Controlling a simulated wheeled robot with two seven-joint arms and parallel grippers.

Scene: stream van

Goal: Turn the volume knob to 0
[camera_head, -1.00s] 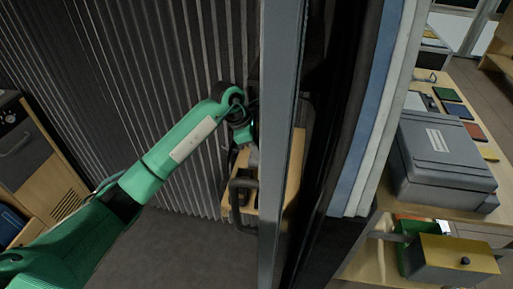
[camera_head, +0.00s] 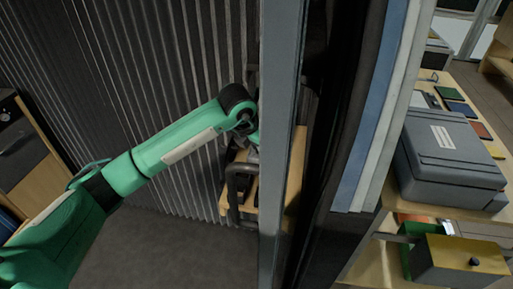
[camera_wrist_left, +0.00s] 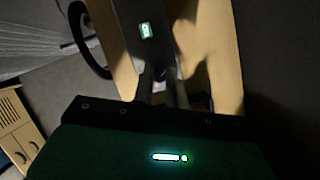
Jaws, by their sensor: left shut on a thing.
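In the left wrist view, a dark panel on a wooden unit carries a small lit green display (camera_wrist_left: 145,30), too small and tilted to read surely. Below it, my left gripper (camera_wrist_left: 162,78) has its two dark fingers shut on a small dark thing, apparently the volume knob (camera_wrist_left: 160,72), which is mostly hidden between the fingertips. Its pointer and marks cannot be made out. In the head view my left arm reaches from the left to the wooden unit (camera_head: 244,203), and the gripper is largely hidden beside the grey post. My right gripper is not in view.
The upright grey post (camera_head: 283,120) stands close to my left wrist. A black curved handle (camera_head: 232,190) sticks out from the unit. A ribbed wall (camera_head: 140,70) lies behind the arm. At right, a grey case (camera_head: 450,160) stands on a wooden shelf. Floor at lower left is clear.

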